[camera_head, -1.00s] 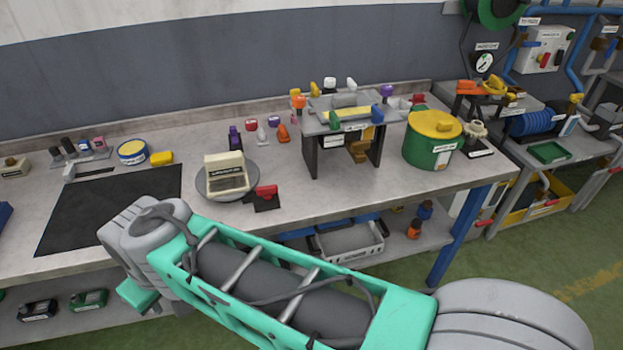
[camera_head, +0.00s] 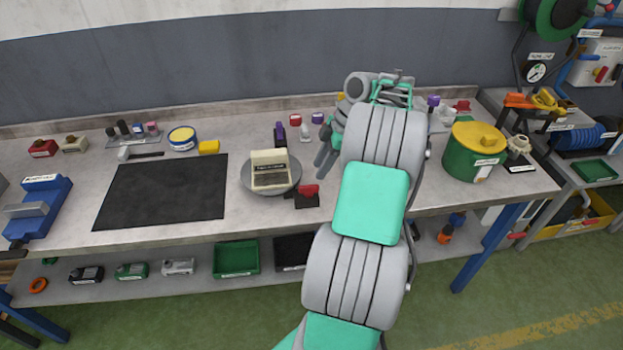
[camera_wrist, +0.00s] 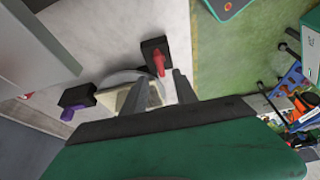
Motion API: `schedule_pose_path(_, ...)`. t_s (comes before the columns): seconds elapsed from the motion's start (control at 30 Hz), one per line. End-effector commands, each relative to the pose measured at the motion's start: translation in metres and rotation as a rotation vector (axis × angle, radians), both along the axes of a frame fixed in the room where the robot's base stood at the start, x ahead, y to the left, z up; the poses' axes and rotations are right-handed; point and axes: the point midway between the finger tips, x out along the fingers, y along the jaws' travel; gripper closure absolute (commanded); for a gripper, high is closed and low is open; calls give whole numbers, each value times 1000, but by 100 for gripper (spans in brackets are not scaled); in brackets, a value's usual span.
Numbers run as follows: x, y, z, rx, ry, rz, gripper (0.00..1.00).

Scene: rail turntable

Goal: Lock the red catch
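The red catch (camera_head: 309,190) sits on a small black base on the bench, at the front right of a round grey turntable (camera_head: 246,184). The turntable carries a beige labelled block (camera_head: 270,168). In the wrist view, the red catch (camera_wrist: 159,62) points toward the space between my fingers, with its black base beyond. My gripper (camera_wrist: 161,78) is open, with two grey fingers apart and nothing seen held. The grey turntable rim (camera_wrist: 117,79) and beige block lie partly behind the fingers. In the head view, my gripper (camera_head: 324,150) hangs behind and right of the catch, partly hidden by my arm.
A purple and black item (camera_head: 280,135) stands behind the turntable. A green pot with a yellow lid (camera_head: 474,155) stands right. My arm hides the bench between the catch and pot.

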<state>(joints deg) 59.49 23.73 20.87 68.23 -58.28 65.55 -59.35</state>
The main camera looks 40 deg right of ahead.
Motion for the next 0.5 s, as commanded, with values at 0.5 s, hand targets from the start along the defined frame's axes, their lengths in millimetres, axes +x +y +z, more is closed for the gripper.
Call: schedule_pose_path(0.5, 17, 24, -65, -1, 0, -1, 65)
